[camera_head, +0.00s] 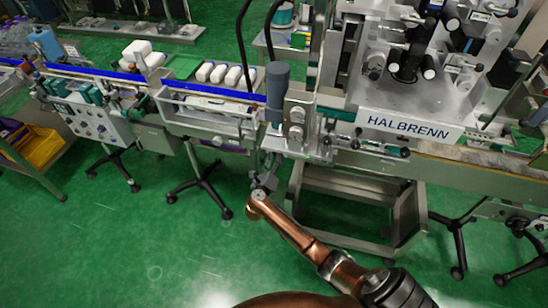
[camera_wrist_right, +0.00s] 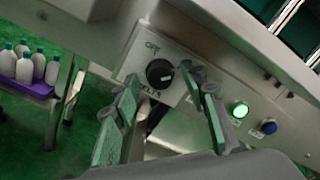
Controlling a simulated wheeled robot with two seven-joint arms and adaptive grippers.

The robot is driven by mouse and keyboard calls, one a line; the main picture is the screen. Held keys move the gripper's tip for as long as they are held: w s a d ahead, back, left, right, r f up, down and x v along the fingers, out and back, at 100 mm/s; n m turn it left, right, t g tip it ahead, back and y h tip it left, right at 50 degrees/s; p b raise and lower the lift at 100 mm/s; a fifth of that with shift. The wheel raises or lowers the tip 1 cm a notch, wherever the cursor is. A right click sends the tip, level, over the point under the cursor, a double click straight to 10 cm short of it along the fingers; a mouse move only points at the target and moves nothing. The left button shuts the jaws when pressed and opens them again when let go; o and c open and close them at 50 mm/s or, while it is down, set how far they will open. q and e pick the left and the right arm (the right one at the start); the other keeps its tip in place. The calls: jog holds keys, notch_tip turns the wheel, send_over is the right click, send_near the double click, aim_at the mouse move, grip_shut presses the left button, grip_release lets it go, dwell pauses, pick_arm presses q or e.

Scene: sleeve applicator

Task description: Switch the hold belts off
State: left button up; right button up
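In the right wrist view a black rotary knob (camera_wrist_right: 160,73) sits on a light label plate (camera_wrist_right: 143,62) on a grey metal panel. "OFF" is printed at the plate's upper left; lettering below the knob is partly hidden by a finger. A pale mark shows on the knob's right side, pointing away from "OFF". My right gripper (camera_wrist_right: 165,84) is open, its green-padded fingers on either side of the knob; I cannot tell whether they touch it. In the head view my right gripper (camera_head: 266,178) is at the machine's front, below a grey cylinder. My left gripper is not in view.
A lit green button (camera_wrist_right: 240,110) and a blue button (camera_wrist_right: 269,127) sit right of the knob. White bottles (camera_wrist_right: 38,66) stand on a purple tray at the left. The HALBRENN machine (camera_head: 408,124) and a conveyor (camera_head: 215,92) stand ahead. Green floor (camera_head: 130,235) is open at lower left.

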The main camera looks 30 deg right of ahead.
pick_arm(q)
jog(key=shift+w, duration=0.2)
pick_arm(e)
jog(key=shift+c, duration=0.5)
grip_shut()
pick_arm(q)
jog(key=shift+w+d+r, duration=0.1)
